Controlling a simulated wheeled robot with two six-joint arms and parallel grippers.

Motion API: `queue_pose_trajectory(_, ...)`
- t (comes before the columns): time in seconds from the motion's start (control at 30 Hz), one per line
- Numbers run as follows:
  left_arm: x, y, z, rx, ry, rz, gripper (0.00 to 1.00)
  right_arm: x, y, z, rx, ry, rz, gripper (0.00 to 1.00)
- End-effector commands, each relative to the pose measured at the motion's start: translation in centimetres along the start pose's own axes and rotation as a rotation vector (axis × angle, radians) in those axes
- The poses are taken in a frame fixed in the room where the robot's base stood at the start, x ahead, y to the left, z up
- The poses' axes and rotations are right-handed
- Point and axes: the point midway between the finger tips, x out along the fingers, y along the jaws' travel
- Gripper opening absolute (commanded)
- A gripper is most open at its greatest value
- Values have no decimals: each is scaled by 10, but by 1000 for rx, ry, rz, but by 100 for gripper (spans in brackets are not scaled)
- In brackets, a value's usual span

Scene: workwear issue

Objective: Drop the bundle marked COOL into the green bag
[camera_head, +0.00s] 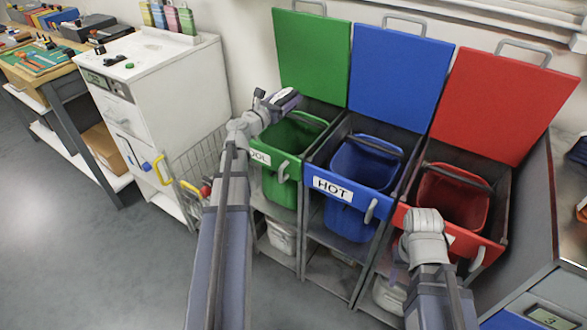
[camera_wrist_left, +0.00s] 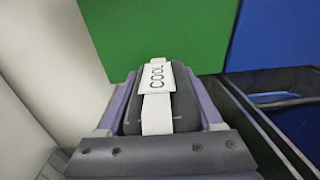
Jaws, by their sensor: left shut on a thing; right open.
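The bundle marked COOL (camera_wrist_left: 185,110) is dark grey with a white band and tag. It sits between the purple fingers of my left gripper (camera_wrist_left: 160,100), which is shut on it. In the head view my left gripper (camera_head: 283,98) is raised at the left rear edge of the green bag's opening, and the bundle is small there. The green bag (camera_head: 280,187) hangs open in the left frame, its COOL label (camera_head: 260,158) partly covered by my left arm. My right gripper (camera_head: 400,268) is mostly hidden by its own wrist, low in front of the red bag; it is open.
A blue bag (camera_head: 347,217) with a HOT label and a red bag (camera_head: 456,197) hang to the right. Raised green (camera_head: 312,55), blue (camera_head: 400,65) and red (camera_head: 500,105) lids stand behind. A white cabinet (camera_head: 165,85) and wire basket (camera_head: 200,165) stand left.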

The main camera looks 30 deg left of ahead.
Motion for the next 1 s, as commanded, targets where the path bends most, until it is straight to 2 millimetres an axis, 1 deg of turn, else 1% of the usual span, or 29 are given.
queue_pose_trajectory(0.03, 0, 0, -12, 0, 0, 0, 3, 12, -1, -1, 0, 0, 0, 50)
queue_pose_trajectory(0.2, 0, 0, -32, 0, 0, 0, 3, 31, -3, -2, 0, 0, 2, 50)
queue_pose_trajectory(0.3, 0, 0, -40, 0, 0, 0, 3, 39, -3, -2, -1, 0, 3, 50)
queue_pose_trajectory(0.4, 0, 0, -43, 0, 0, 0, 3, 42, -3, -2, -1, 0, 4, 50)
queue_pose_trajectory(0.67, 0, 0, -41, 0, 0, -1, 3, 41, -3, -2, -1, 0, 4, 50)
queue_pose_trajectory(0.7, 0, 0, -41, 0, 0, -1, 72, 41, -3, -2, -1, 0, 4, 50)
queue_pose_trajectory(0.93, 0, 0, -41, 0, 0, 0, 98, 41, -3, -2, -1, 0, 4, 50)
queue_pose_trajectory(0.97, 0, 0, -41, 0, 0, 0, 100, 41, -3, -2, -1, 0, 4, 50)
queue_pose_trajectory(1.0, 0, 0, -41, 0, 0, 0, 100, 41, -3, -2, -1, 0, 4, 50)
